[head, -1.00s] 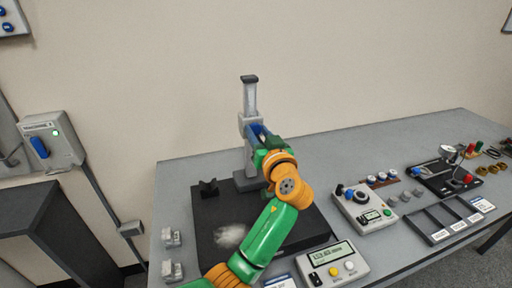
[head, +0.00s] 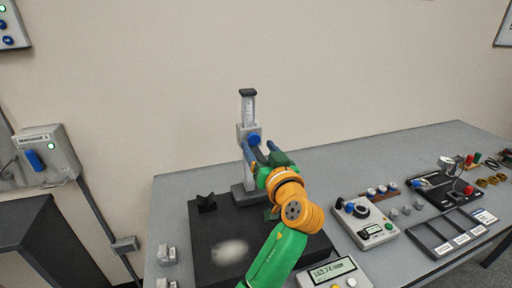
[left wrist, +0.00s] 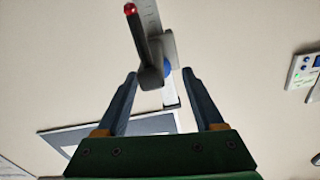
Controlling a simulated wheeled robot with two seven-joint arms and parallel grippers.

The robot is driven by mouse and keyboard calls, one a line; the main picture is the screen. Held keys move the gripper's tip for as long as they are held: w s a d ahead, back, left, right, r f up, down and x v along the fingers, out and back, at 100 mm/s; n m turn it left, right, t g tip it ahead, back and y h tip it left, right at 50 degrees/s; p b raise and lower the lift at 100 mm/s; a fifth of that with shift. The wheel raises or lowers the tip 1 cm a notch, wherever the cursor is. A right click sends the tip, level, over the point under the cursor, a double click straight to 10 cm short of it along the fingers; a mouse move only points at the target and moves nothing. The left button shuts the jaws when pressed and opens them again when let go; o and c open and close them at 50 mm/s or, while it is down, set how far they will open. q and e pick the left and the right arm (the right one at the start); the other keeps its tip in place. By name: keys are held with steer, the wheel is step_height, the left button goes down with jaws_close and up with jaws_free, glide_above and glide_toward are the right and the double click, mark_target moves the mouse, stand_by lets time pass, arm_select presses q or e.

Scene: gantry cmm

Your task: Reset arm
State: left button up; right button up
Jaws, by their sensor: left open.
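A grey measuring column (head: 248,112) with a scale and dark cap stands at the back of a black plate (head: 215,225). A blue knob (head: 254,140) sits on its carriage. My left gripper (head: 261,148) is just in front of the column, with blue fingers spread and empty. In the left wrist view, the open gripper (left wrist: 160,76) has the blue knob (left wrist: 167,69) between and beyond its fingertips, with a visible gap to each. A dark probe arm (left wrist: 140,38) with a red tip stands out from the carriage. My right gripper is not in view.
A readout box (head: 333,274) with a lit display stands at the front. A grey control box (head: 364,222), a partitioned tray (head: 440,250) and a black fixture (head: 440,190) lie to the right. A small black block (head: 206,203) sits on the plate.

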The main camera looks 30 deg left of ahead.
arm_select(q)
steer(key=b+v, duration=0.1)
steer(key=v, duration=0.3)
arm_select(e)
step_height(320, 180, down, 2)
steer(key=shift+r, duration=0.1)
